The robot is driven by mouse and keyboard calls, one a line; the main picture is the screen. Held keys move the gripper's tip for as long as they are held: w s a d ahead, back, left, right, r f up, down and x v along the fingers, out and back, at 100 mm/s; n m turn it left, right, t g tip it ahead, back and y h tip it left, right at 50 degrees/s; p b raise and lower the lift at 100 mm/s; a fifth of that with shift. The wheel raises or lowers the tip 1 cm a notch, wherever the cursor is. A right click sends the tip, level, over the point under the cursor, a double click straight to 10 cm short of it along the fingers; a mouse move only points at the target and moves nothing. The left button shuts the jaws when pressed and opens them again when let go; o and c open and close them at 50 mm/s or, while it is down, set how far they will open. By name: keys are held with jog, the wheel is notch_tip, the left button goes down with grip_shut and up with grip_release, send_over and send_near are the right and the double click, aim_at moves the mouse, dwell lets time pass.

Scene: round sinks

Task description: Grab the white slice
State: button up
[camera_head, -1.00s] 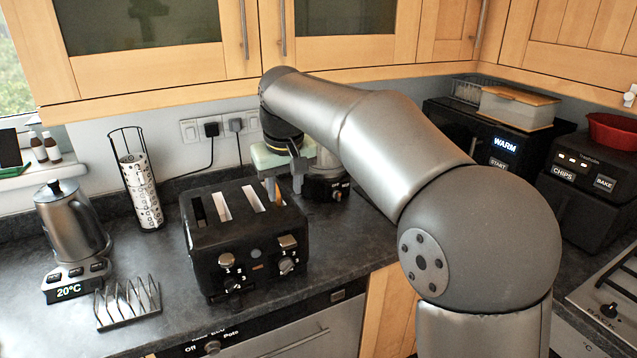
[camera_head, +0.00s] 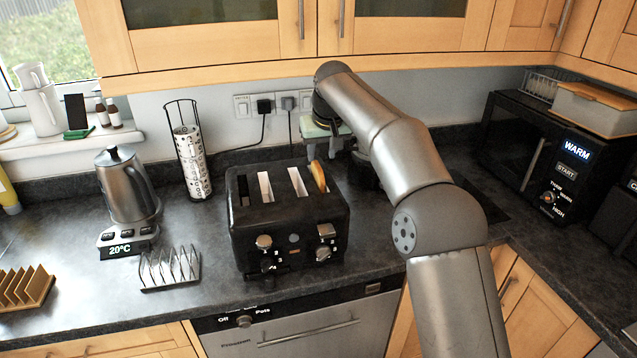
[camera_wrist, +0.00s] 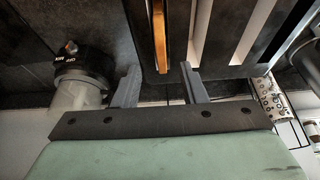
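A black toaster (camera_head: 290,238) stands on the worktop with several long slots. A brown-edged slice (camera_head: 318,176) stands up out of its rightmost slot. Two pale white strips, (camera_head: 266,187) and (camera_head: 298,182), show in the middle slots; I cannot tell whether they are slices or bare slot linings. My gripper (camera_head: 330,146) is behind the toaster's back right corner. In the wrist view my gripper (camera_wrist: 162,72) is open with nothing between its fingers touching them. The brown slice (camera_wrist: 159,36) lies ahead, lined up between the fingertips. White strips (camera_wrist: 222,30) lie to its right.
A kettle (camera_head: 128,185), a metal rack (camera_head: 170,268) and a tall patterned roll holder (camera_head: 193,165) stand left of the toaster. A brown rack (camera_head: 24,288) sits far left. Wall cupboards (camera_head: 220,45) overhang the back. A black control dial (camera_wrist: 82,60) shows near my gripper.

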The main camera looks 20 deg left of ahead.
aim_at(318, 165)
jog(key=shift+w+a+p+x, duration=0.15)
jog(key=shift+p+x, duration=0.4)
jog(key=shift+x, duration=1.35)
jog(key=shift+w+a+p+x, duration=0.1)
jog(key=shift+p+x, duration=0.4)
jog(key=shift+x, duration=1.4)
jog(key=shift+r, duration=0.15)
grip_shut()
